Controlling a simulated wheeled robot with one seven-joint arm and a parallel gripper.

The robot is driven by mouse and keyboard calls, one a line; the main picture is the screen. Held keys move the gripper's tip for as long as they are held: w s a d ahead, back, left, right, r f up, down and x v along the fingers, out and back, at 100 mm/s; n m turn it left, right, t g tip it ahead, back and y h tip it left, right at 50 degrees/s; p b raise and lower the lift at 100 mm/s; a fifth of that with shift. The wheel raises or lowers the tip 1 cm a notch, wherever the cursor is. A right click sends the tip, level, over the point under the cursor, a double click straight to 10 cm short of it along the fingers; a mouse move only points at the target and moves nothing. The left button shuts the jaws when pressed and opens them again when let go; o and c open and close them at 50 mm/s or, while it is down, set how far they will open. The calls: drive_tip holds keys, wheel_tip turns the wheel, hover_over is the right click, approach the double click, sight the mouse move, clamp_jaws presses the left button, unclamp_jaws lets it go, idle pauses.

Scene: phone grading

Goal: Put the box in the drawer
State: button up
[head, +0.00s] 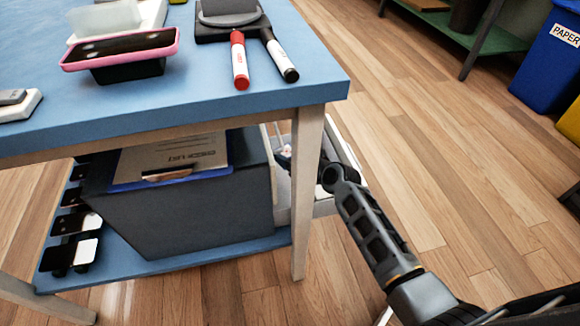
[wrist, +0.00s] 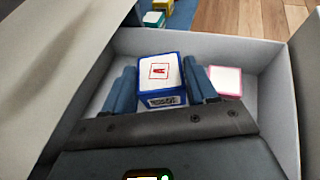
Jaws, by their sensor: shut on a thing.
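A blue box with a white top and a red mark (wrist: 160,72) is between the fingers of my gripper (wrist: 160,84) in the wrist view. My gripper is shut on it, with one blue finger on each side. The box is within the walls of an open light grey drawer (wrist: 235,50). I cannot tell whether it touches the drawer floor. In the head view, the drawer (head: 325,207) shows beside the table leg, which hides most of my gripper and the held box.
A pink and white box (wrist: 226,82) lies in the drawer, right of my gripper. Teal (wrist: 153,19) and yellow boxes are beyond the drawer wall. The blue table (head: 200,100) holds a pink-cased phone (head: 120,48) and markers. A table leg (head: 305,190) stands close to my arm.

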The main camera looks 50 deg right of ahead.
drive_tip(key=shift+f+b, duration=1.2)
drive_tip(key=shift+f, duration=0.55)
drive_tip(key=shift+f, duration=0.4)
drive_tip(key=shift+f+b, duration=0.2)
drive_tip(key=shift+b, duration=0.1)
drive_tip(key=o, duration=1.1)
drive_tip(key=shift+c, duration=0.2)
